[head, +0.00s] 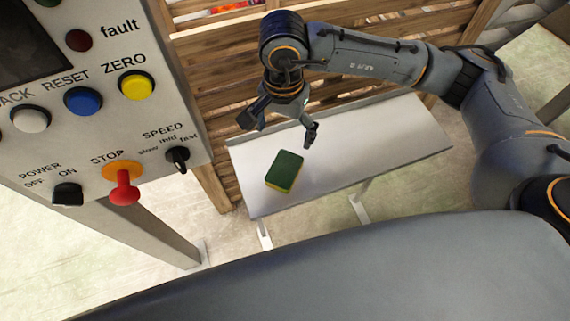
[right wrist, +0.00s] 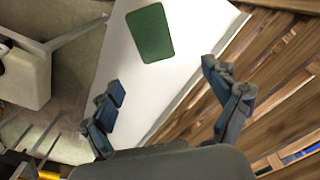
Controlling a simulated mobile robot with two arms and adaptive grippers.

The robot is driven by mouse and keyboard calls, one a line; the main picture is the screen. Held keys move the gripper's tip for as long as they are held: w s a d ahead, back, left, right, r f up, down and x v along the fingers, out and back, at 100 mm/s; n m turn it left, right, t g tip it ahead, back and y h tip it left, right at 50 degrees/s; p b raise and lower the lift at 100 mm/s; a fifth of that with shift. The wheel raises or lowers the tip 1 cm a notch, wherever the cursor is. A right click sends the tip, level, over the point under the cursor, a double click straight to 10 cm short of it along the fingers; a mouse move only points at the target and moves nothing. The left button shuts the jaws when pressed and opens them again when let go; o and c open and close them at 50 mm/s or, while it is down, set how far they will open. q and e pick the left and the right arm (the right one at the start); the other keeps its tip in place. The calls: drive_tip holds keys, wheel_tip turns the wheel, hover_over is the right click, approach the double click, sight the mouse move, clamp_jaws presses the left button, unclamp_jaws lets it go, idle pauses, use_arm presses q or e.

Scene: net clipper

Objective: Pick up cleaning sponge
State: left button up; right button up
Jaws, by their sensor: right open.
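The cleaning sponge (head: 284,171) lies flat on the white table, with a green top and a yellow lower layer showing at its edge. In the right wrist view its green face (right wrist: 150,33) shows ahead of the fingers, toward the top. My right gripper (head: 279,126) is open and empty above the table, a little behind the sponge and apart from it. In the right wrist view the fingers of the right gripper (right wrist: 168,90) are spread wide with nothing between them. My left gripper is not in view.
The white table (head: 385,135) is otherwise bare, with free room right of the sponge. A wooden slatted wall (head: 225,85) stands behind it. A control panel (head: 95,95) with several buttons and a red stop switch (head: 124,188) stands at the left.

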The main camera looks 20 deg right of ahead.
hover_over(287, 163)
drive_tip(key=f, duration=0.6)
drive_tip(key=shift+w+a+p, duration=0.15)
drive_tip(key=shift+w+p, duration=0.25)
drive_tip(key=shift+s+f+p, duration=0.15)
drive_tip(key=shift+f+p, duration=0.15)
drive_tip(key=f, duration=0.1)
drive_tip(key=f+p, duration=0.1)
drive_tip(key=f, duration=0.1)
drive_tip(key=shift+s+f, duration=0.3)
drive_tip(key=shift+f, duration=0.45)
drive_tip(key=c, duration=0.8)
